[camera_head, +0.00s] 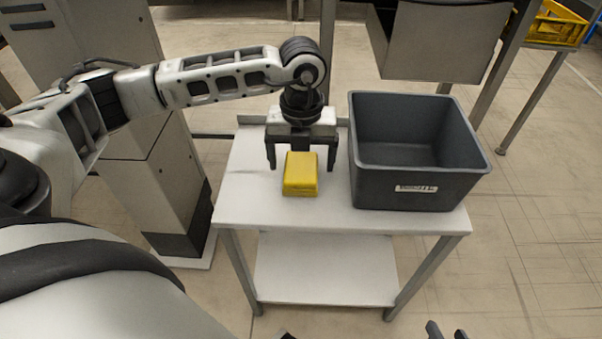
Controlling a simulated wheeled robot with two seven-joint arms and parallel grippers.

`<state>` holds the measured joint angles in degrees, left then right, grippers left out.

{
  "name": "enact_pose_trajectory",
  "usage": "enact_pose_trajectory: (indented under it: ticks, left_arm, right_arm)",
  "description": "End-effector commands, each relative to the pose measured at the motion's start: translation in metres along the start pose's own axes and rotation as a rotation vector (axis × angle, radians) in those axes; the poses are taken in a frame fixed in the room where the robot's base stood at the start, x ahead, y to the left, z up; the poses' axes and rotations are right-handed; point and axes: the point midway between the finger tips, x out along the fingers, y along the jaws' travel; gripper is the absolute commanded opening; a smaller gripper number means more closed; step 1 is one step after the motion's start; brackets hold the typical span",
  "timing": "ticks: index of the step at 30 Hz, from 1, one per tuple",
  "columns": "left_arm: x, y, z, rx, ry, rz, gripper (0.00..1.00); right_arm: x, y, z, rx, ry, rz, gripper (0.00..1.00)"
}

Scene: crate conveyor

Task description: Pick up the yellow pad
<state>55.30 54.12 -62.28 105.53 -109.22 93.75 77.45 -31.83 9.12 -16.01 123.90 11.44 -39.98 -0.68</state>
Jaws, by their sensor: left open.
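The yellow pad (300,175) is a small block lying on the white table (246,203), left of the grey crate. My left gripper (302,166) points down over the pad's far part. Its two dark fingers are apart, one to each side of the pad, and they do not visibly press on it. Whether the fingertips reach the table is hard to tell. Part of my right gripper (447,331) shows at the bottom edge, low in front of the table and away from the pad; its opening is not clear.
A deep grey crate (412,188) with a white label stands on the table's right part, close to my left gripper. A grey cabinet (140,160) stands left of the table. A yellow crate (556,24) is at the far upper right. The table's left front is bare.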

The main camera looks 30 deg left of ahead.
Motion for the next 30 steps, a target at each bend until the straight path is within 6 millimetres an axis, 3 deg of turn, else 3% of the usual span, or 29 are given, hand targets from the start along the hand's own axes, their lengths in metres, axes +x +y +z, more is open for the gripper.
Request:
enact_pose_trajectory:
  ticks: [5, 13, 14, 19, 30]
  left_arm:
    - [0.024, 0.001, 0.0, 0.0, 0.001, 0.0, 0.87]
    - [0.027, 0.001, 0.0, 0.001, 0.0, -0.001, 0.87]
    - [0.027, 0.001, 0.0, 0.001, 0.0, -0.001, 0.84]
    - [0.027, 0.001, 0.0, 0.001, 0.0, -0.001, 0.39]
    - [0.018, 0.001, 0.001, 0.0, -0.002, -0.003, 0.38]
  right_arm:
    - [0.0, -0.002, -0.007, -0.006, 0.042, -0.006, 0.39]
    - [-0.003, -0.004, -0.013, -0.01, 0.059, -0.01, 0.39]
    - [-0.003, -0.004, -0.013, -0.01, 0.058, -0.01, 0.39]
    - [-0.003, -0.004, -0.01, -0.01, 0.052, -0.01, 0.39]
    - [-0.004, -0.004, -0.01, -0.01, 0.044, -0.01, 0.39]
